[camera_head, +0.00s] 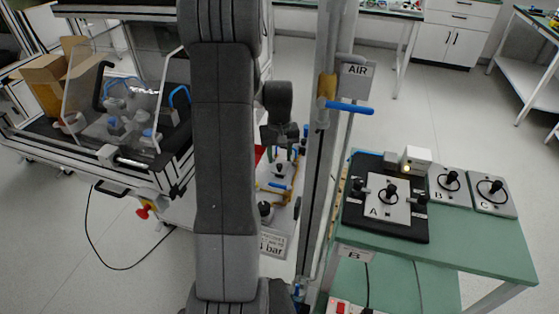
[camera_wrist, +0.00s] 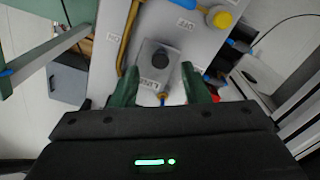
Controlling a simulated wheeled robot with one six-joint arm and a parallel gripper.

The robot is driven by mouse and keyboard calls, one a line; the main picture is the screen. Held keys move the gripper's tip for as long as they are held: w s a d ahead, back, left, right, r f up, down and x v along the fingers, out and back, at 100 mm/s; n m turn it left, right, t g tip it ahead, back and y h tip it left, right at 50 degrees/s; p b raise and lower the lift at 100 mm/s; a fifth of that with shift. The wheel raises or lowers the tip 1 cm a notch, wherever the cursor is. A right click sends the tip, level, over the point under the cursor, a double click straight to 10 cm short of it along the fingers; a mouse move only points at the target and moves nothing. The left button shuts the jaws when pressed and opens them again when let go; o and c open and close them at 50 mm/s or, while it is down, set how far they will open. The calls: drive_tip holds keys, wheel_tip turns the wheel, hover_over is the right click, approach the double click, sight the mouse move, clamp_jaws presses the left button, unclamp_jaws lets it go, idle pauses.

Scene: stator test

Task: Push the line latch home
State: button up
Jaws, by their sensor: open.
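The line latch (camera_wrist: 158,66) shows in the wrist view as a grey metal block with a round black knob and a small label at its near edge, too small to read surely. It is fixed on a pale panel (camera_wrist: 205,50). My gripper (camera_wrist: 163,88) is open, with one green finger on each side of the block's near part. I see nothing held between the fingers. I cannot tell whether they touch the block. In the head view my gripper (camera_head: 281,158) is over the narrow panel behind my arm, which hides part of it.
A yellow pipe and a yellow knob (camera_wrist: 221,19) are on the panel close to my gripper. A post with an AIR sign (camera_head: 357,69) and a blue lever (camera_head: 349,107) stands just right. A green table (camera_head: 470,242) bears units A, B and C. A clear-covered station (camera_head: 115,105) stands left.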

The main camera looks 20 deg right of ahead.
drive_tip(key=shift+s+f, duration=0.1)
drive_tip(key=shift+f, duration=1.3)
drive_tip(key=shift+c, duration=0.4)
clamp_jaws()
drive_tip(key=shift+w+d, duration=0.85)
drive_tip(key=shift+w, duration=0.3)
drive_tip(key=shift+r, duration=0.1)
drive_tip(key=shift+o, duration=0.4)
unclamp_jaws()
